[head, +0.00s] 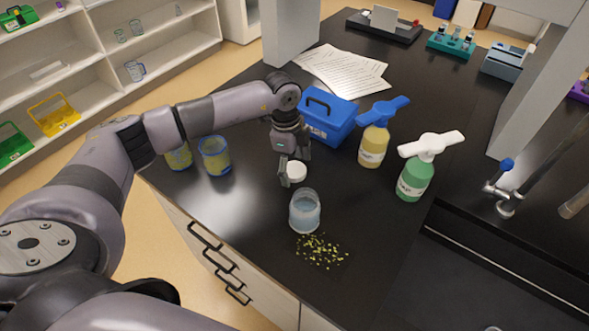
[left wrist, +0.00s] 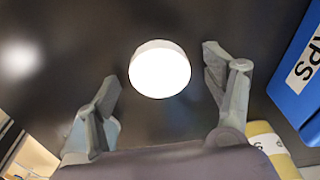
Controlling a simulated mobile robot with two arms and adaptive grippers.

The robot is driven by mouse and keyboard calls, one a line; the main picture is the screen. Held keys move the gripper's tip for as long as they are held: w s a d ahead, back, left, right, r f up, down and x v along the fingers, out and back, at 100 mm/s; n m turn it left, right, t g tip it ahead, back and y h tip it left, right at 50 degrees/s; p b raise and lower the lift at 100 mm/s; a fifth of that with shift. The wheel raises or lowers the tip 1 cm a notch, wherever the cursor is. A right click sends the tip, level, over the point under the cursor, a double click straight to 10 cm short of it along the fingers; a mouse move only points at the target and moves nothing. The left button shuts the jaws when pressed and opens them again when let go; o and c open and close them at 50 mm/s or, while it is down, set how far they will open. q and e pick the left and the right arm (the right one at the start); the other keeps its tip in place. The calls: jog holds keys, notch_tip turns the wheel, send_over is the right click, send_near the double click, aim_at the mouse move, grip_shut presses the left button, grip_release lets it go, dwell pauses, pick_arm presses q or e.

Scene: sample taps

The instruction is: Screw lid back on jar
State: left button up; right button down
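A round white lid (head: 297,171) lies on the black counter just behind the jar. A clear jar (head: 304,213) with a pale bluish look stands upright and has no lid on it. My left gripper (head: 294,165) points down over the lid, its fingers spread on either side of it. In the left wrist view the lid (left wrist: 160,72) shows between the two open fingertips, with dark gaps to both, so it is not gripped. My right gripper is not in view.
A blue box (head: 328,118) with a handle stands close behind my left gripper. A yellow spray bottle (head: 373,147) and a green one (head: 414,180) stand to the right. Two yellow-blue cups (head: 215,157) (head: 179,156) stand left. Small yellow-green bits (head: 320,252) lie before the jar.

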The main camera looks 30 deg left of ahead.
aim_at(294, 169)
pick_arm(q)
jog(key=c, duration=0.7)
notch_tip(294, 169, up, 20)
jog(key=b, duration=0.3)
jog(key=shift+b, duration=0.4)
